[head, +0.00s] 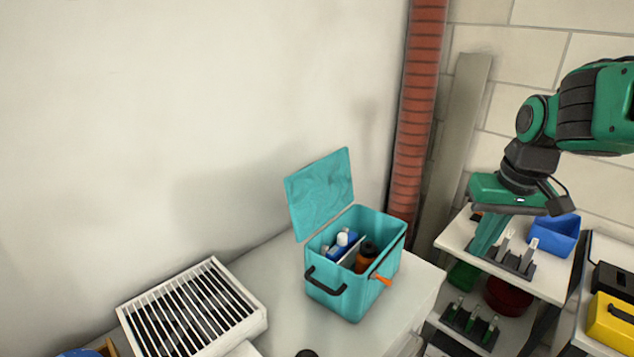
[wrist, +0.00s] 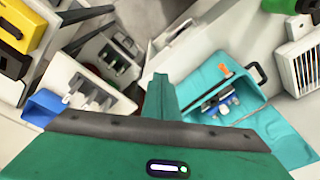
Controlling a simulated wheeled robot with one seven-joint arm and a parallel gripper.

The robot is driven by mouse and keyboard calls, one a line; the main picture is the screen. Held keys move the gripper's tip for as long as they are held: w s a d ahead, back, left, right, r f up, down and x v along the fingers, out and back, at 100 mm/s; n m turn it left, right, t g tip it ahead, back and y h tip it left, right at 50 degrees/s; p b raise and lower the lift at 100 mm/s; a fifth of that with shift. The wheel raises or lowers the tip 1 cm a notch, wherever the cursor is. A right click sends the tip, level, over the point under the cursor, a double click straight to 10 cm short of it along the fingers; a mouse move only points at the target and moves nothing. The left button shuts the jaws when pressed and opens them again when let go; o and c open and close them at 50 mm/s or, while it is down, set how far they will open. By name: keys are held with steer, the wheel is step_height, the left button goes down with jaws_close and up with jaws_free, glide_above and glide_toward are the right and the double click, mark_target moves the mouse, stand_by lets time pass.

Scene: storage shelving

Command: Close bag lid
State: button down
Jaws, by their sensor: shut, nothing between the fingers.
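The teal bag (head: 350,290) stands on a white counter in the middle of the head view. Its lid (head: 322,193) is open and stands up at the back left side. Bottles (head: 368,251) and other small items are inside. In the wrist view the bag (wrist: 203,72) is right of centre, with its lid (wrist: 280,135) spread out at lower right. My gripper (head: 486,248) is shut and empty, right of the bag and apart from it, pointing down in front of the shelf. Its green fingers (wrist: 161,85) also show shut in the wrist view.
A white slatted crate (head: 190,312) stands on the counter, left of the bag. A white shelf holds a blue bin (head: 556,236) and a dark rack (head: 514,262). A red ribbed pipe (head: 417,120) rises behind the bag. A yellow case (head: 612,322) is at far right.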

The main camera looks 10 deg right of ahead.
steer(key=w+a+r+n+t+y, duration=0.1)
steer(key=w+a+r+n+t, duration=0.2)
steer(key=w+a, duration=0.5)
steer(key=w+a+r+n+y, duration=0.1)
steer(key=w+a+r+n, duration=0.3)
steer(key=w, duration=0.8)
steer(key=w+a+r+n+y, duration=0.1)
steer(key=w+a+r, duration=0.1)
steer(key=a, duration=0.3)
steer(key=w+a+r+n+y, duration=0.1)
steer(key=w+a+r+n, duration=0.1)
steer(key=w+a, duration=0.2)
steer(key=w+a+r+n+t+y, duration=0.1)
steer(key=w+a+r, duration=0.2)
steer(key=a, duration=0.3)
steer(key=shift+w+y, duration=0.3)
steer(key=shift+w, duration=0.1)
steer(key=x, duration=1)
steer(key=shift+s+d+f, duration=0.35)
steer(key=shift+s+d, duration=0.3)
steer(key=shift+s+d+f, duration=0.35)
steer(key=shift+s+d, duration=0.3)
steer(key=shift+s, duration=0.05)
steer(key=shift+s+a+n, duration=0.1)
steer(key=shift+a+n, duration=0.05)
steer(key=shift+n, duration=0.15)
